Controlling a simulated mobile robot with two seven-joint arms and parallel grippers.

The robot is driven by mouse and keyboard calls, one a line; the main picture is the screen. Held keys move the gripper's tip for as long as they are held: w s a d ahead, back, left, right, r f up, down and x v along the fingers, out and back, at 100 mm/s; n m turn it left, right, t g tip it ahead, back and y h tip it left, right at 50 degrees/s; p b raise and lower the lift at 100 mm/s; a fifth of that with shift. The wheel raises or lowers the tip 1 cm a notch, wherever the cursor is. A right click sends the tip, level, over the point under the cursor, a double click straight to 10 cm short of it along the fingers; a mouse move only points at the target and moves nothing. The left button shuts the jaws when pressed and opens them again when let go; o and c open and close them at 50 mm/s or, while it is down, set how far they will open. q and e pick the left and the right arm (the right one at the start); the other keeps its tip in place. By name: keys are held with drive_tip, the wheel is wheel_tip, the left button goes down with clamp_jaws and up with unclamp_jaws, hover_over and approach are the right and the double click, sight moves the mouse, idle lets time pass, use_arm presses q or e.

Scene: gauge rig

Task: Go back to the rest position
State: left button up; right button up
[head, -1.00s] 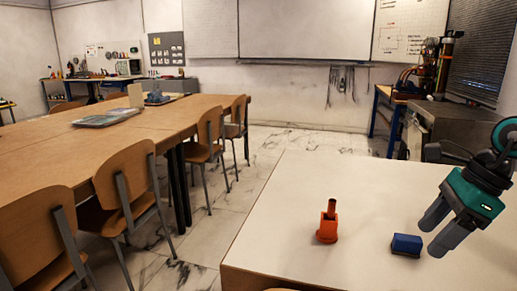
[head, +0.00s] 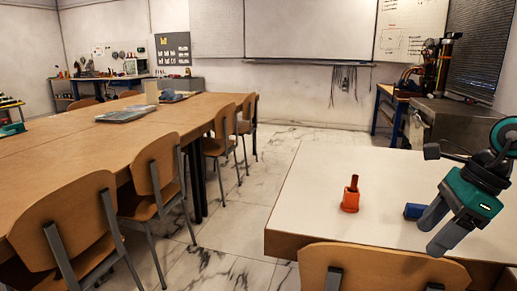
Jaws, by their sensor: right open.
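My right gripper (head: 440,229) is at the right side of the head view, above the white table (head: 325,190). Its two grey fingers are apart and nothing shows between them. An orange holder with a dark orange piece standing in its top (head: 350,199) is on the table to the left of the gripper. A blue block (head: 413,211) lies on the table just left of the fingers and is partly hidden behind them. I cannot tell from this view whether the fingers touch it. My left gripper is not in view.
A wooden chair (head: 372,268) stands at the near edge of the white table. A long wooden table (head: 90,140) with several chairs is at the left. Marble floor (head: 240,225) lies open between the tables. A grey cabinet (head: 455,122) stands at the back right.

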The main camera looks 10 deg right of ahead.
drive_tip(key=w+a+f+m+t+y, duration=0.2)
drive_tip(key=a+f+m+t+y, duration=0.3)
drive_tip(key=a+m, duration=0.4)
drive_tip(key=w+a+f+m+t+y, duration=0.2)
drive_tip(key=a+m+t+y, duration=0.2)
drive_tip(key=a+m+y, duration=0.5)
drive_tip(key=s+a+f+m+h, duration=0.2)
drive_tip(key=s+f+m+h, duration=0.25)
drive_tip(key=f+m, duration=0.35)
drive_tip(key=s+a+f+m+h+p, duration=0.1)
drive_tip(key=s+a+f+m+h, duration=0.2)
drive_tip(key=f+m+h, duration=0.5)
drive_tip(key=s+a+f+m+h, duration=0.25)
drive_tip(key=f+m, duration=0.25)
drive_tip(key=m, duration=0.6)
use_arm(q)
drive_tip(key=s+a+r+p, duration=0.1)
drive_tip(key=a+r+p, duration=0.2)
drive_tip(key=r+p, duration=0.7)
drive_tip(key=p, duration=0.3)
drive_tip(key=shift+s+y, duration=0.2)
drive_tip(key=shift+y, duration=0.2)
use_arm(e)
drive_tip(key=s+d+r+h, duration=0.1)
drive_tip(key=d+r, duration=0.2)
drive_tip(key=r, duration=0.6)
drive_tip(key=shift+s+d+g, duration=0.3)
drive_tip(key=shift+s, duration=0.05)
